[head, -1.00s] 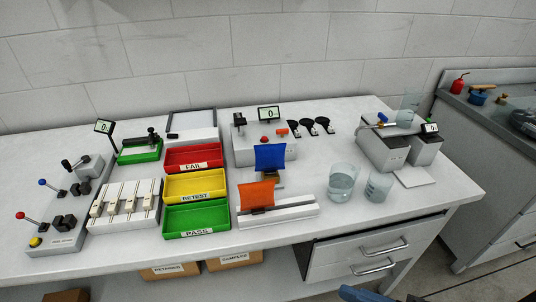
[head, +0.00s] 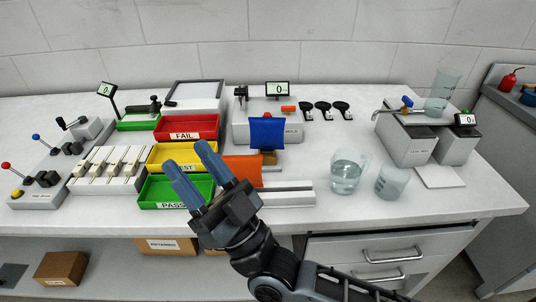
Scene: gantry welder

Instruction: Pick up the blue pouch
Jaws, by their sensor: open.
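The blue pouch (head: 267,133) stands upright in the head view, in front of the grey test unit at the middle of the bench. It seems to rest on a small brown and grey holder below it. My gripper (head: 188,168) is open and empty, with blue fingers pointing up and left. In the picture it overlaps the yellow and green trays, left of and below the blue pouch, and does not touch the pouch.
Red (head: 188,128), yellow (head: 167,155) and green (head: 160,190) trays lie to the left. Two glass beakers (head: 347,176) (head: 391,182) stand to the right. Bare bench (head: 345,130) lies behind the beakers.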

